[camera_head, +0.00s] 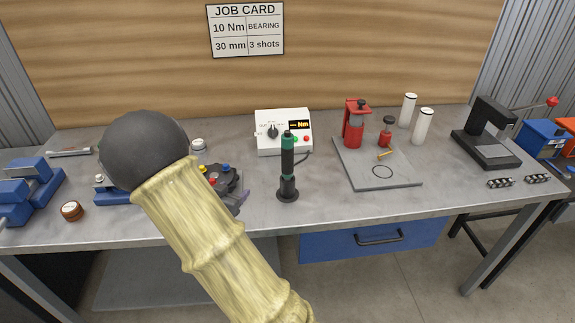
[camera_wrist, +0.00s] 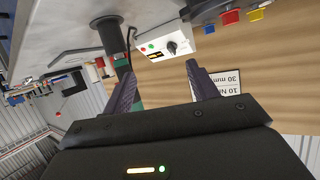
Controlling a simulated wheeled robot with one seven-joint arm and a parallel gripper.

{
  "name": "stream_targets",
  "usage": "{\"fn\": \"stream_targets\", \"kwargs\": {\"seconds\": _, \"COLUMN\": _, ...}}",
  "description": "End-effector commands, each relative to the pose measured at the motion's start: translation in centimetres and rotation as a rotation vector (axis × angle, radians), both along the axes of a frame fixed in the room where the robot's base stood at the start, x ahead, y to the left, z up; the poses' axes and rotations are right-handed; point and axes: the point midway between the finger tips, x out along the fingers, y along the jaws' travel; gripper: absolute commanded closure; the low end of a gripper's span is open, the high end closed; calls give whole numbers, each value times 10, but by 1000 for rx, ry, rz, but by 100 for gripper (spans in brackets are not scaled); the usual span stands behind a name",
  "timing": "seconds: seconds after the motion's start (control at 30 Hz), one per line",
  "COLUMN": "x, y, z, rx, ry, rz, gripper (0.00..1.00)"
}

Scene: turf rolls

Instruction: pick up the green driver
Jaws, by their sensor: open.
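The green driver (camera_head: 288,165) stands upright in a round black base on the bench, with a green collar and black grip, in the middle of the head view. In the wrist view the driver (camera_wrist: 114,48) appears upside down, partly behind the left finger. My gripper (camera_wrist: 163,72) is open, with nothing between its fingers. The driver is off to the left of the gap, beyond the fingers. In the head view my arm mostly hides the gripper, which is left of the driver.
A white controller box (camera_head: 284,132) stands behind the driver. A blue vise (camera_head: 30,190) and a small brown round item (camera_head: 71,211) are at the left. The bench front right of the driver is clear.

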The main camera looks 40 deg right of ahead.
Motion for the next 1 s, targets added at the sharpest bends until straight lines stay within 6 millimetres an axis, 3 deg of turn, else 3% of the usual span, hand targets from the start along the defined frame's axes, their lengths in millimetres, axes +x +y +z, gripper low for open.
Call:
{"fn": "stream_targets", "kwargs": {"seconds": 0.1, "x": -14, "y": -19, "z": 3, "rx": -185, "ry": -50, "rz": -169, "gripper": 41}}
{"fn": "stream_targets", "kwargs": {"seconds": 0.3, "x": -35, "y": -28, "z": 15, "rx": -365, "ry": -92, "rz": -324, "gripper": 41}}
{"fn": "stream_targets", "kwargs": {"seconds": 0.7, "x": -36, "y": -32, "z": 18, "rx": -377, "ry": -95, "rz": -339, "gripper": 41}}
{"fn": "stream_targets", "kwargs": {"seconds": 1.0, "x": -26, "y": -76, "z": 19, "rx": -375, "ry": -93, "rz": -341, "gripper": 41}}
